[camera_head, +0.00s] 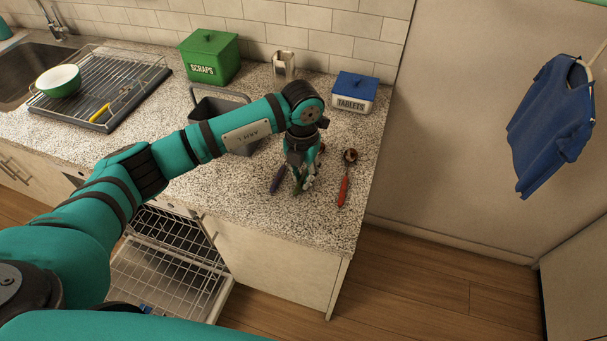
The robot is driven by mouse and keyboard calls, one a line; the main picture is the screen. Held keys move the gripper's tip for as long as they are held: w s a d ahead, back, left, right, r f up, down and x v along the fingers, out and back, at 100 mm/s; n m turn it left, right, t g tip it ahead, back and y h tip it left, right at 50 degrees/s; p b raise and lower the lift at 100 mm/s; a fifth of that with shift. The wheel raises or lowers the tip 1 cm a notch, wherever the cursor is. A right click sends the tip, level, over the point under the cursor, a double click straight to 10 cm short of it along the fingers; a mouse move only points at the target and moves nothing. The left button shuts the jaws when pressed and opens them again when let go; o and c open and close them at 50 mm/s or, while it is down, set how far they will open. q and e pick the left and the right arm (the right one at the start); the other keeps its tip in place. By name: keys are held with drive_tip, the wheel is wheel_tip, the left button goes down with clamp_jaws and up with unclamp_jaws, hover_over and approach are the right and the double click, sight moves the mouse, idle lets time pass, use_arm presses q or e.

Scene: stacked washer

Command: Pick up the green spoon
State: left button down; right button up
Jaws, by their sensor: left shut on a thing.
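My left gripper (304,183) points down over the counter's right part, shut on the green spoon (297,185). Only a bit of its green handle shows between and below the fingers; the rest is hidden by the gripper. I cannot tell whether the spoon still touches the counter. A red-handled spoon (344,190) with a dark bowl lies just right of the gripper. A utensil with a dark purple handle (276,181) lies just left of it, partly hidden. My right gripper is not in view.
A green SCRAPS bin (209,57), a blue-lidded TABLETS box (353,92), a beige holder (283,66) and a grey tub (207,104) stand behind. A drying rack (100,85) holds a green bowl (58,80). The dishwasher (165,260) below is open. A blue shirt (552,125) hangs right.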

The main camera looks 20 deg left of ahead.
use_arm(q)
drive_tip(key=shift+r, duration=0.4)
drive_tip(key=shift+s+a+r+b, duration=0.1)
drive_tip(key=shift+r+b, duration=0.3)
drive_tip(key=shift+r, duration=0.05)
drive_tip(key=shift+s+a+r+b, duration=0.1)
drive_tip(key=shift+r+b, duration=0.3)
drive_tip(key=shift+r, duration=0.05)
drive_tip(key=s+a+b, duration=0.1)
drive_tip(key=s+a, duration=0.1)
drive_tip(key=s, duration=0.2)
drive_tip(key=s+a+r+b, duration=0.1)
drive_tip(key=s+a, duration=0.2)
drive_tip(key=s, duration=0.1)
drive_tip(key=s+a+b, duration=0.2)
drive_tip(key=s, duration=0.2)
drive_tip(key=shift+s+a+r, duration=0.15)
drive_tip(key=shift+a+r, duration=0.1)
drive_tip(key=shift+a, duration=0.1)
wheel_tip(320, 180, up, 15)
drive_tip(key=p, duration=0.9)
drive_tip(key=shift+s+a, duration=0.2)
drive_tip(key=shift+s, duration=0.2)
drive_tip(key=shift+f, duration=0.1)
